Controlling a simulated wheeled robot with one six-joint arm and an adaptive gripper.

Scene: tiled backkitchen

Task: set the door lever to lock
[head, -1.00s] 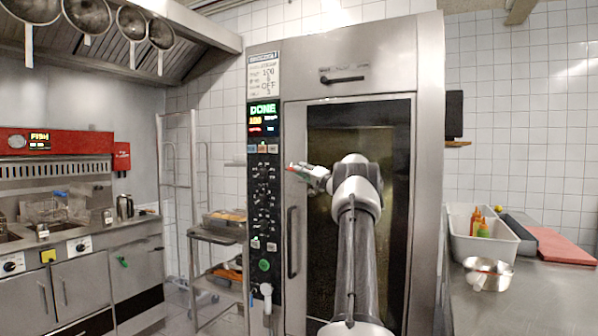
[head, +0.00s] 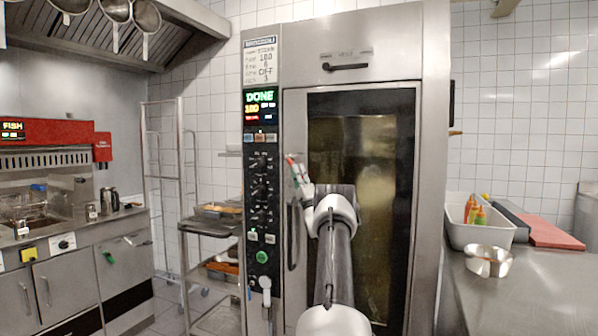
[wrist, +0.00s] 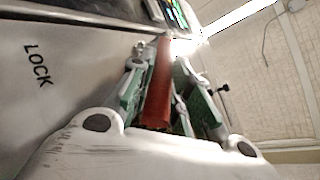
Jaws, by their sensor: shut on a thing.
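My gripper (head: 293,165) is in front of the door's left edge and control panel, pointing up, below the lever in the picture. In the wrist view its green-padded fingers (wrist: 158,95) are shut on a red-brown bar (wrist: 158,85). Large LOCK lettering (wrist: 37,65) shows on steel left of the fingers.
The oven's control panel (head: 262,190) with its lit display and the vertical door handle (head: 292,245) are close to my gripper. A counter (head: 530,295) with a steel bowl (head: 488,262) stands at right, a rack cart (head: 210,228) at left.

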